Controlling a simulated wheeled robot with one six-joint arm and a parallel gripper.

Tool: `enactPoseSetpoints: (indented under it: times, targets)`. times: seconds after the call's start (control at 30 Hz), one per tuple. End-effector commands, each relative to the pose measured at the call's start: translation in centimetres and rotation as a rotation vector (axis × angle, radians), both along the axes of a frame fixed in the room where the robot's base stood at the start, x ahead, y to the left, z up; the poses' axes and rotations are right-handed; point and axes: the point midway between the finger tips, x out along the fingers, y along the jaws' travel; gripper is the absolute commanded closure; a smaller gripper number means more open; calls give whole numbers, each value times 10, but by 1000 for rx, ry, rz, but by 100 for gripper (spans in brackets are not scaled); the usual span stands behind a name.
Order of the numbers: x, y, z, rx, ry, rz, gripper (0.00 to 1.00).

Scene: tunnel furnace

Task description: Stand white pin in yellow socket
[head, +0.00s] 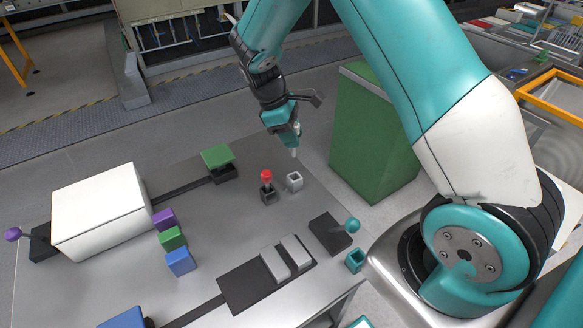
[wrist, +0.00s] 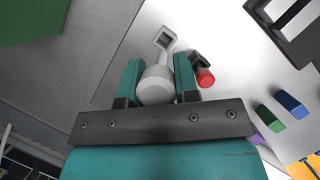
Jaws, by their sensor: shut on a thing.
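My gripper (head: 292,130) is shut on the white pin (head: 295,152) and holds it above the grey table, tip down. In the wrist view the pin's round head (wrist: 156,86) sits between the two teal fingers of my gripper (wrist: 158,78), and its stem points toward a white square socket (wrist: 168,38). That white socket (head: 294,182) stands on the table below the pin, which looks clear of it in the head view. No yellow socket can be made out in either view.
A red pin (head: 266,175) stands in a dark socket (head: 268,194) just left of the white one. A teal socket (head: 355,261) and a teal-knobbed lever (head: 351,226) are nearer me. A green box (head: 371,135) stands right; a white box (head: 100,208) is left.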

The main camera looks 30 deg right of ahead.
Motion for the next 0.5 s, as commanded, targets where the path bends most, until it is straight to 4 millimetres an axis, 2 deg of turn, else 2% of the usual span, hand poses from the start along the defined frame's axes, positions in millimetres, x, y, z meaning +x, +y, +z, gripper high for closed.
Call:
enactPoseSetpoints:
  times: [0.1, 0.2, 0.5]
  targets:
    - [-1, -1, -33, -1, 6, -2, 94]
    - [-1, -2, -54, -2, 4, -4, 94]
    - [-1, -3, -87, -1, 2, -5, 94]
